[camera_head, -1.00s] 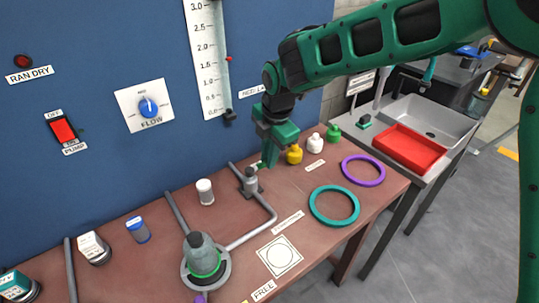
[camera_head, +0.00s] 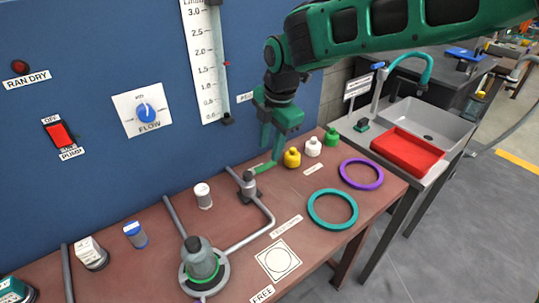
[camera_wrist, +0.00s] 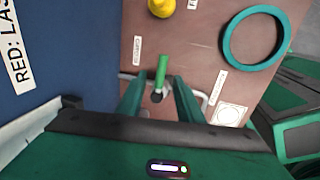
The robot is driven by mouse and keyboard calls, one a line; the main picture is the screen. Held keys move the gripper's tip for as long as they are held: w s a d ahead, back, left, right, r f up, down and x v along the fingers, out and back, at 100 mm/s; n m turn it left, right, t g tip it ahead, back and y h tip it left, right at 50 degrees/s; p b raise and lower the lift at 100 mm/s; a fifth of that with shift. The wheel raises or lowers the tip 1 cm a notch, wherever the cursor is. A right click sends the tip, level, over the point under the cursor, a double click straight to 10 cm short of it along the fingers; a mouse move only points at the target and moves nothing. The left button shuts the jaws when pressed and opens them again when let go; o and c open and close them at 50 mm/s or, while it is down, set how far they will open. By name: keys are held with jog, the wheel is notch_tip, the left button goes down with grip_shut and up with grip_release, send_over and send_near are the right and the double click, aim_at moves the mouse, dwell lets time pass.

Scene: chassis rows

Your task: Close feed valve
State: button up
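The feed valve (camera_head: 248,186) is a grey body on a pipe near the back wall of the bench. Its green lever (camera_head: 266,167) points right, across the pipe. In the wrist view the lever (camera_wrist: 161,70) extends away from the dark valve hub (camera_wrist: 157,97). My gripper (camera_head: 271,151) is above and beside the lever, with fingers pointing down. In the wrist view the fingers (camera_wrist: 158,88) are apart, on either side of the hub, with nothing seen clamped between them. I cannot tell whether a finger touches the lever.
Yellow (camera_head: 292,157), white and green small bottles stand behind right. Teal (camera_head: 332,209) and purple (camera_head: 361,174) rings lie on the bench. The blue panel (camera_head: 100,130) rises behind.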

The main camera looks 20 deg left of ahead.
jog(key=r, duration=0.3)
jog(key=d+r, duration=0.1)
jog(key=shift+s+r, duration=0.2)
jog(key=shift+r, duration=0.2)
jog(key=d+r+m+h, duration=0.2)
jog(key=d+m, duration=1.3)
jog(key=d, duration=2)
jog(key=s+d+f+m, duration=0.2)
jog(key=s+d+m, duration=0.7)
jog(key=d, duration=0.4)
jog(key=s+d+f+m, duration=0.1)
jog(key=s+d+m, duration=0.1)
jog(key=s, duration=0.3)
jog(key=s+d+f+m+g, duration=0.1)
jog(key=s+d+m, duration=0.2)
jog(key=s+m, duration=0.2)
jog(key=s+d+f+m, duration=0.2)
jog(key=s+d+m, duration=0.1)
jog(key=s, duration=0.4)
jog(key=shift+m, duration=0.5)
jog(key=shift+f, duration=0.1)
